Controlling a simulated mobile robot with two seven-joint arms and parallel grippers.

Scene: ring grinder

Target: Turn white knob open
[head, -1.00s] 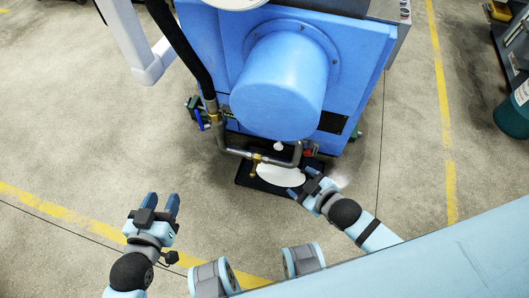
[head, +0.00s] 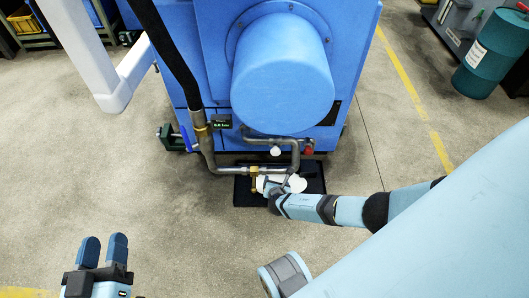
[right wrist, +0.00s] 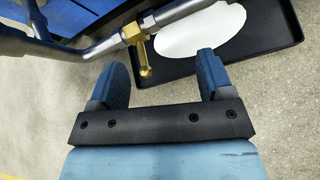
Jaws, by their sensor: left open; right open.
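The small white knob (head: 275,151) sits on the grey pipework at the front of the blue machine, just below the big blue cylinder. It does not show in the right wrist view. My right gripper (head: 277,186) is a little below the knob in the head view, over the black tray, apart from the knob. In the right wrist view its two blue fingers (right wrist: 163,78) are apart with nothing held, and a brass spout (right wrist: 144,58) points down between them. My left gripper (head: 103,250) is open and empty at the lower left, over bare floor.
The blue machine (head: 205,55) fills the top centre. A grey pipe (head: 228,171) runs across its front, beside a blue valve handle (head: 186,138) and a red part (head: 308,150). A black tray (head: 243,196) with a white patch lies below. Floor at left is clear.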

